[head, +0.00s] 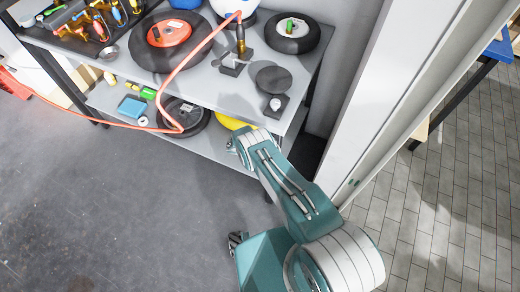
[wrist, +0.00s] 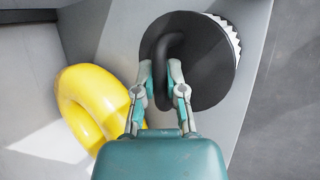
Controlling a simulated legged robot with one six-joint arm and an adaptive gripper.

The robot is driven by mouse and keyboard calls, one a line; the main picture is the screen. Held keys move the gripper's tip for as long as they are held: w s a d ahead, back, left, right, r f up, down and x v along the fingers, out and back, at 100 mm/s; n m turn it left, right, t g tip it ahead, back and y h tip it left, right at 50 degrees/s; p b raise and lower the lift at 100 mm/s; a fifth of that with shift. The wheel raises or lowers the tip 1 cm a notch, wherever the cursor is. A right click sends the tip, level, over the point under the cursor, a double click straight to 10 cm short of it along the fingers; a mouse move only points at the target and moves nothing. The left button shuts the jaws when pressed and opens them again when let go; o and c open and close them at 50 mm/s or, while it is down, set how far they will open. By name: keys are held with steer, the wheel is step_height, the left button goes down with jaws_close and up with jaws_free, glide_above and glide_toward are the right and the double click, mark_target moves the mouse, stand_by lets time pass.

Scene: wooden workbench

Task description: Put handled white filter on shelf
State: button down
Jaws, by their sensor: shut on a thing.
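The handled white filter shows in the wrist view as a round black end cap (wrist: 205,85) with a curved black handle (wrist: 174,42) and a white pleated side (wrist: 231,38) at its right edge. My gripper (wrist: 163,80) is shut on the handle. The filter appears over the light grey shelf (wrist: 120,25), close to its edge; I cannot tell whether it touches the shelf. In the head view my arm reaches the right end of the shelf unit's lower shelf (head: 222,147), and the filter and gripper fingers are hidden.
A yellow ring-shaped thing (wrist: 88,105) lies on the shelf left of my gripper; it also shows in the head view (head: 232,122). The upper shelf (head: 205,85) holds wheels and tools. An orange hose (head: 190,58) hangs over its front. A white post (head: 355,95) stands right.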

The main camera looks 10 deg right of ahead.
steer(key=shift+a, duration=0.5)
steer(key=shift+d, duration=0.2)
steer(key=c, duration=0.9)
jaws_free()
steer(key=shift+d, duration=0.25)
steer(key=shift+o, duration=0.9)
steer(key=shift+d, duration=0.35)
steer(key=shift+a, duration=0.45)
steer(key=shift+a+r, duration=0.2)
steer(key=shift+a, duration=0.05)
steer(key=v, duration=1.1)
steer(key=shift+r, duration=0.25)
steer(key=shift+d, duration=0.1)
